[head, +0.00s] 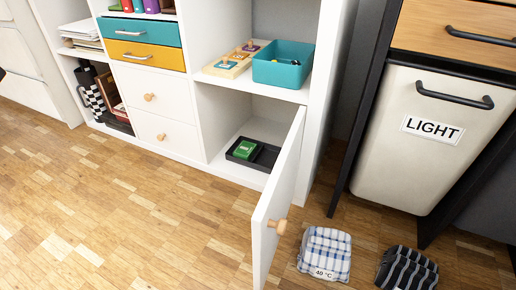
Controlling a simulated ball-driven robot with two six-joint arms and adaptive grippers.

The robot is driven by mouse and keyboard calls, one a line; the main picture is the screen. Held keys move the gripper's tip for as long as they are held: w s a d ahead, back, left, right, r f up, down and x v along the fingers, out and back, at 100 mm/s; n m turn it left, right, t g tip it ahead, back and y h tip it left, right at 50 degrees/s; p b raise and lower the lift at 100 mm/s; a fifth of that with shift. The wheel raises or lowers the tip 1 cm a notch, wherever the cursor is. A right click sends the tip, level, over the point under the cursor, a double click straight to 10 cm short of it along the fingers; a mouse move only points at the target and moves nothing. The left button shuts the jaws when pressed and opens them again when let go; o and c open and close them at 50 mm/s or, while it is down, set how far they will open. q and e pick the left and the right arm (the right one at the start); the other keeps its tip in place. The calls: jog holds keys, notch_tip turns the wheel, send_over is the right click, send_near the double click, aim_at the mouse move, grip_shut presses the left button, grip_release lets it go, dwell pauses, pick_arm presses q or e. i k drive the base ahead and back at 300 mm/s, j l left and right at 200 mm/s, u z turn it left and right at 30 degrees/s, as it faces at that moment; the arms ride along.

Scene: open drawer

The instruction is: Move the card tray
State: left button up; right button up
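The card tray (268,158) is a shallow black tray on the floor of the lower right compartment of the white shelf unit. A small green box or card stack (244,149) sits in its left part; its right part looks empty. The white cabinet door (281,190) with a round wooden knob (278,227) stands open in front of this compartment. The tray's right end lies close to the door in the picture. Neither of my grippers shows.
A teal bin (283,66) and a wooden puzzle board (235,60) stand on the shelf above. Folded checked cloth (325,252) and striped cloth (407,268) lie on the floor at right. A white "LIGHT" hamper (437,140) hangs at right. The wooden floor (130,215) at left is clear.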

aim_at(264, 158)
jog(key=i+j+z, duration=0.15)
jog(key=j, duration=0.2)
jog(key=i+j+z, duration=0.1)
jog(key=j, duration=0.25)
jog(key=k+z, duration=0.4)
jog(key=k+l+z, duration=0.15)
jog(key=z, duration=0.2)
jog(key=i+j+z, duration=0.2)
jog(key=j+z, duration=0.15)
jog(key=i+j+z, duration=0.1)
jog(key=j+z, duration=0.3)
jog(key=j, duration=0.15)
jog(key=j+z, duration=0.35)
jog(key=i+j, duration=0.1)
jog(key=j, duration=0.35)
